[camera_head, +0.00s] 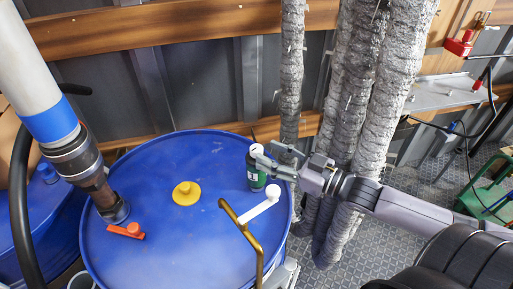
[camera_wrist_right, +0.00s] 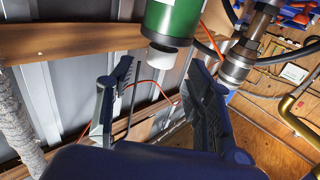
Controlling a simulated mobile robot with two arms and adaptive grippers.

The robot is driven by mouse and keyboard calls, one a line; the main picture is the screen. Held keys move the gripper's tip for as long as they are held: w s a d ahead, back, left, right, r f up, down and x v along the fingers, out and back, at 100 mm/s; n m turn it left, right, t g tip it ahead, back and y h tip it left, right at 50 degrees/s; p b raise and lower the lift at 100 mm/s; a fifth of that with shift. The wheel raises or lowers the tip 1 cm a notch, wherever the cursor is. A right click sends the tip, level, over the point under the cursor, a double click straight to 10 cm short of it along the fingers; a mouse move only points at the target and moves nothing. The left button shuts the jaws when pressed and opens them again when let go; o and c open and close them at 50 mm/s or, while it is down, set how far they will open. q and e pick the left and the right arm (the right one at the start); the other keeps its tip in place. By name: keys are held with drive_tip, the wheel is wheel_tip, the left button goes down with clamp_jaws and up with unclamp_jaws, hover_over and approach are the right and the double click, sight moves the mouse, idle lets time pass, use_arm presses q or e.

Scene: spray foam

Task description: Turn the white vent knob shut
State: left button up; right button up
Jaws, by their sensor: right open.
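A dark green cylinder (camera_head: 256,175) stands on the blue drum's (camera_head: 160,245) lid, near its right rim. A small white knob (camera_head: 257,150) caps it. My right gripper (camera_head: 268,160) is at the knob's level, coming from the right, with fingers apart. In the right wrist view the white knob (camera_wrist_right: 162,58) hangs below the green cylinder (camera_wrist_right: 175,20), between the tips of my open right gripper (camera_wrist_right: 163,75). I cannot tell whether either finger touches it. A white lever with a round end (camera_head: 259,205) lies just in front of the cylinder. My left gripper is out of view.
A brass bent handle (camera_head: 245,235) rises near the cylinder. A yellow cap (camera_head: 186,193) and a red-orange valve handle (camera_head: 126,231) are on the lid, beside a thick pipe (camera_head: 75,150). Grey wrapped ducts (camera_head: 365,90) stand behind my right arm. The lid's middle front is clear.

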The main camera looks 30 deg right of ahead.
sight(262, 151)
drive_tip(key=shift+x, duration=2.4)
clamp_jaws()
